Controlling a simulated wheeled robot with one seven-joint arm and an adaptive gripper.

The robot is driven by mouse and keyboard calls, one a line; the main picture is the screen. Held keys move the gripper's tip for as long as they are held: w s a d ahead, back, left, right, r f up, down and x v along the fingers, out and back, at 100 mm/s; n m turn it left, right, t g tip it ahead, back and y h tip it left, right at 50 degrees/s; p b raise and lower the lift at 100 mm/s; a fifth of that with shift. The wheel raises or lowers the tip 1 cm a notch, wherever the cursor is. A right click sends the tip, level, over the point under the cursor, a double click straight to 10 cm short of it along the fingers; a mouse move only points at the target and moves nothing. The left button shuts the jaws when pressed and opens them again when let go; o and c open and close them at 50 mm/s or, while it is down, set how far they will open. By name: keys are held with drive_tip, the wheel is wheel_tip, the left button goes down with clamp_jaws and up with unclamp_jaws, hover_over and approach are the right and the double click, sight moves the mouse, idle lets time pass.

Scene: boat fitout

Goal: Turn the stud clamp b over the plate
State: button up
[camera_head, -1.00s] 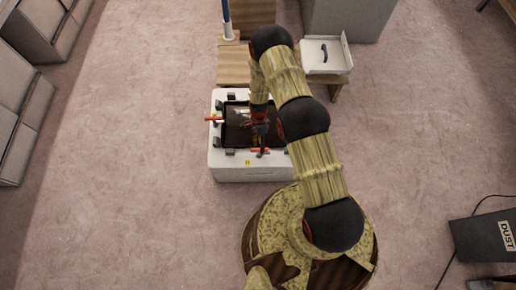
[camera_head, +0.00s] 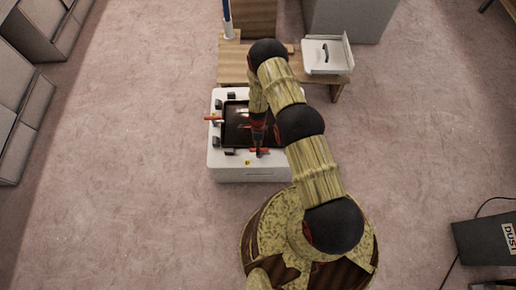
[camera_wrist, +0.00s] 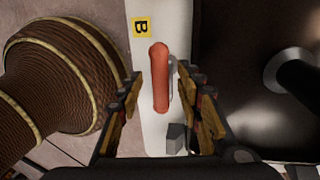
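The stud clamp b (camera_wrist: 160,78) is an orange-red handle by a yellow "B" label (camera_wrist: 141,27) on the white rim. In the wrist view my open gripper (camera_wrist: 158,100) has one finger on each side of the handle, with gaps visible. In the head view the clamp (camera_head: 259,150) is at the front rim of the white box (camera_head: 246,174), with my gripper (camera_head: 258,143) just above it. The dark plate (camera_head: 236,128) fills the middle of the box. A second orange handle (camera_head: 213,118) sticks out at the left rim.
Several dark blocks, one at the front left (camera_head: 228,152), sit around the rim. A wooden bench (camera_head: 233,66) stands behind the box, with a white tray (camera_head: 327,55) on it. A dark case (camera_head: 486,240) lies at right. Carpet is free left of the box.

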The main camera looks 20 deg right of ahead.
drive_tip(key=shift+f, duration=0.25)
drive_tip(key=shift+c, duration=0.7)
drive_tip(key=c, duration=0.7)
drive_tip(key=shift+s, duration=0.1)
clamp_jaws()
